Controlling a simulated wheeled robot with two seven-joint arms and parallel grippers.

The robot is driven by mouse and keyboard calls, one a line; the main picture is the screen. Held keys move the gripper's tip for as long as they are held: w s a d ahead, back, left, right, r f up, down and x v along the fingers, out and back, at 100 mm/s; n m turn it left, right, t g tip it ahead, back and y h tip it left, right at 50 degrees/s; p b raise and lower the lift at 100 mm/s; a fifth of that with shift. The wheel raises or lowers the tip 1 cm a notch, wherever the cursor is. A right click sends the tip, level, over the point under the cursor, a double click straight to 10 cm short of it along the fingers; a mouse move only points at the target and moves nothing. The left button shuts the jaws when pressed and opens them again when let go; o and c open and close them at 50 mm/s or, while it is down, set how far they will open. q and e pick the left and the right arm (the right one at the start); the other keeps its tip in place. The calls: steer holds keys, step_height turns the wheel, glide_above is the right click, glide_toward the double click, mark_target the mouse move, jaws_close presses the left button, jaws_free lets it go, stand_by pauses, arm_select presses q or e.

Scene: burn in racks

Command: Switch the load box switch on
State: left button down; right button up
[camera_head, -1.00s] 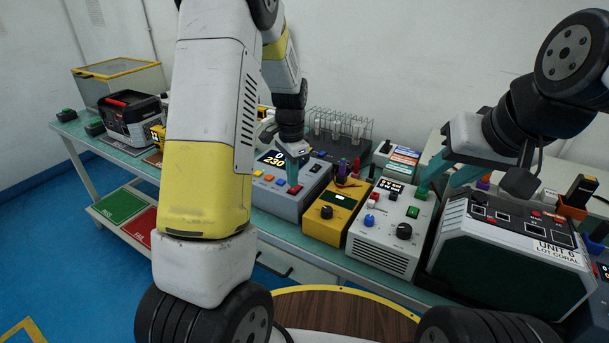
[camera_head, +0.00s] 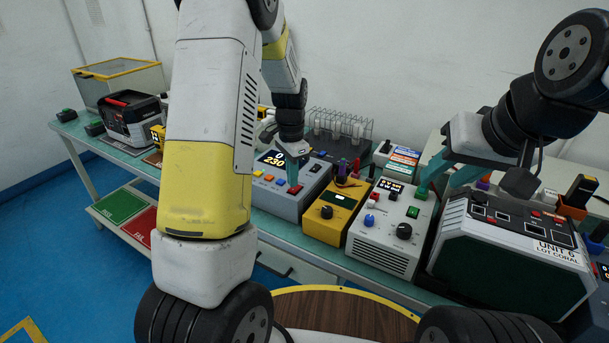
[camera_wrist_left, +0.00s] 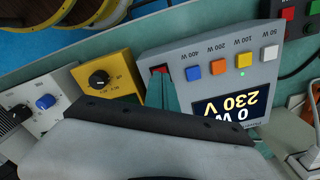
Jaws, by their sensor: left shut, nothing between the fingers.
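The load box (camera_head: 290,205) is a grey box with a display reading 0 W and 230 V, a row of coloured buttons and a red switch. It also shows in the left wrist view (camera_wrist_left: 222,50), where the red switch (camera_wrist_left: 159,70) sits at the box's corner, partly covered by my fingers. My left gripper (camera_head: 294,186) is shut and empty, its teal fingertips at the red switch; contact is hard to tell. In the left wrist view a small green light (camera_wrist_left: 242,72) glows by the 100 W button. My right gripper (camera_head: 438,182) appears open above the white supply's green button.
A yellow box with a black knob (camera_head: 327,212) stands right of the load box, then a white supply (camera_head: 385,235) and a large dark unit (camera_head: 510,245). A rack of tubes (camera_head: 340,125) stands behind. A black case (camera_head: 130,115) is at far left.

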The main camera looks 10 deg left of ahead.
mark_target(293, 189)
arm_select(q)
steer(key=shift+f, duration=0.95)
stand_by(0.9)
steer(key=shift+r, duration=3.55)
